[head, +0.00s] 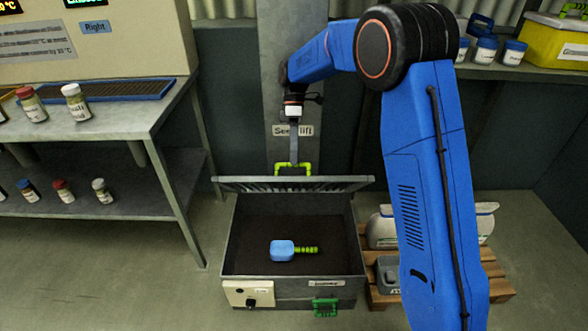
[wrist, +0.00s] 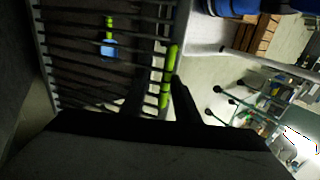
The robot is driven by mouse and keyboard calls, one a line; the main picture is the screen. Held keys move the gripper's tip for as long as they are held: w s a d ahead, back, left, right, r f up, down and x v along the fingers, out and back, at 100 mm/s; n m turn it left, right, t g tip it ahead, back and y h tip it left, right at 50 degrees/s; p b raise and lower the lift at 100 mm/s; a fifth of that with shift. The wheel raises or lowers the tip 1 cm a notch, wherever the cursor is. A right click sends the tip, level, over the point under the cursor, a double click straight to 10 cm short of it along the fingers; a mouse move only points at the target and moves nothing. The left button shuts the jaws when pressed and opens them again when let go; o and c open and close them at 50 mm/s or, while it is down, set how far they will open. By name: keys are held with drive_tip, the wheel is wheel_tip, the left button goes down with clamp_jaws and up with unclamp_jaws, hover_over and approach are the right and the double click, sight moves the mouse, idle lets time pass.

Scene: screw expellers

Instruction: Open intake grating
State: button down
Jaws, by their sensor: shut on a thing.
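The intake grating (head: 345,185) stands raised over the open intake box (head: 300,291), tilted up at the back and seen nearly edge-on in the head view. Its green handle (head: 283,168) is at the top, and also shows beside the bars in the wrist view (wrist: 171,60). My gripper (head: 293,158) is shut on this handle; its dark fingers (wrist: 170,95) are in shadow in the wrist view. A blue tool with a green grip (head: 283,250) lies on the dark floor of the intake, and shows through the bars in the wrist view (wrist: 109,45).
A grey workbench (head: 130,122) with jars stands at the left. A wooden pallet (head: 495,287) with containers lies at the right. A column labelled "lift" (head: 283,80) rises behind.

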drive_tip(key=shift+w+d, duration=0.1)
drive_tip(key=shift+w, duration=0.85)
drive_tip(key=c, duration=1.8)
unclamp_jaws()
drive_tip(key=shift+w+f, duration=0.1)
drive_tip(key=shift+o, duration=0.2)
drive_tip(key=shift+r, duration=0.2)
wheel_tip(320, 180, up, 10)
